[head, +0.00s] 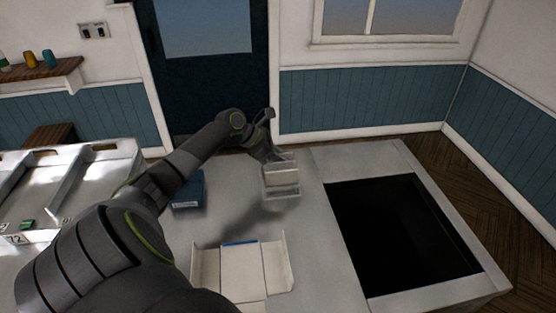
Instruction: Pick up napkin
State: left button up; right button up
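My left arm reaches in from the lower left, and its gripper (272,153) is at the far side of the counter. It is just above and behind a small white holder (281,190) with a pale block in it that looks like a stack of napkins (282,172). The fingertips are small, dark and partly hidden at the top of the stack. I cannot tell whether they touch it or whether they are open or shut. My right gripper is not in view.
A blue box (188,190) stands left of the holder. An open white tray (242,270) lies nearer on the pale counter (316,215). A dark recessed opening (400,235) fills the right side. White compartments (70,185) stand at the left. The counter between holder and tray is clear.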

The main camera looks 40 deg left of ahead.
pick_arm(q)
jog(key=shift+w+d+f, duration=0.1)
jog(key=shift+f, duration=0.1)
jog(key=shift+c, duration=0.3)
grip_shut()
notch_tip(320, 180, up, 10)
jog(key=shift+r+b, duration=0.1)
jog(key=shift+b, duration=0.95)
